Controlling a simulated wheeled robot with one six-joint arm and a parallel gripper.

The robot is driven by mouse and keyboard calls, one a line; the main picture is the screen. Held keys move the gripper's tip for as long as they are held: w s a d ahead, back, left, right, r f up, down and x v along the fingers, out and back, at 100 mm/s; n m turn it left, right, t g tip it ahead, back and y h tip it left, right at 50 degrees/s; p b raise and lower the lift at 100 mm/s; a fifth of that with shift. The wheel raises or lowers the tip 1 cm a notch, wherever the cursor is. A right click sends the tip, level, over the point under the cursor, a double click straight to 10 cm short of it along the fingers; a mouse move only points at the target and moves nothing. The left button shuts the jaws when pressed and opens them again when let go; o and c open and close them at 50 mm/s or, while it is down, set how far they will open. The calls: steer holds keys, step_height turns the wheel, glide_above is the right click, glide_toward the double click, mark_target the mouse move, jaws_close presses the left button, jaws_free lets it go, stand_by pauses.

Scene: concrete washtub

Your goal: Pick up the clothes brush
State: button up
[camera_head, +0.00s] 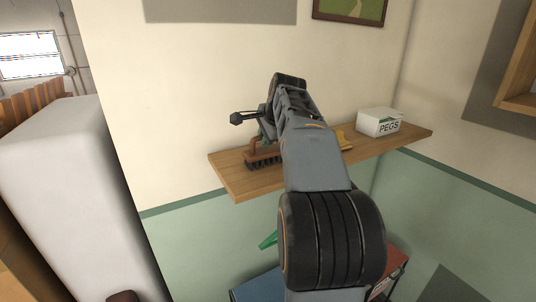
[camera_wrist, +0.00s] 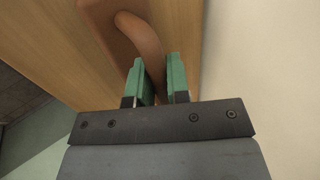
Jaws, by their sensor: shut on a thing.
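The clothes brush (camera_head: 262,157) has a reddish-brown wooden body with dark bristles. In the head view it is at the left part of the wooden wall shelf (camera_head: 236,184), partly hidden behind my arm. In the wrist view its curved brown handle (camera_wrist: 143,38) runs between the green fingers of my gripper (camera_wrist: 158,80). My gripper is shut on this handle. In the head view the fingertips are mostly hidden by the arm. The bristles look to be at the shelf surface; I cannot tell whether they touch it.
A white box marked PEGS (camera_head: 379,122) stands at the shelf's right. The wall is close behind the shelf. A large white rounded block (camera_head: 60,180) stands at left. Blue (camera_head: 258,288) and red things are below.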

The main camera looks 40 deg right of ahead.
jaws_close()
steer(key=shift+r, duration=0.15)
steer(key=shift+r, duration=0.55)
steer(key=s+d+r, duration=0.4)
steer(key=s+r, duration=0.7)
steer(key=s, duration=0.2)
steer(key=shift+s+d+r+b, duration=0.15)
steer(key=shift+s+r+b, duration=0.05)
steer(key=shift+r+b, duration=0.15)
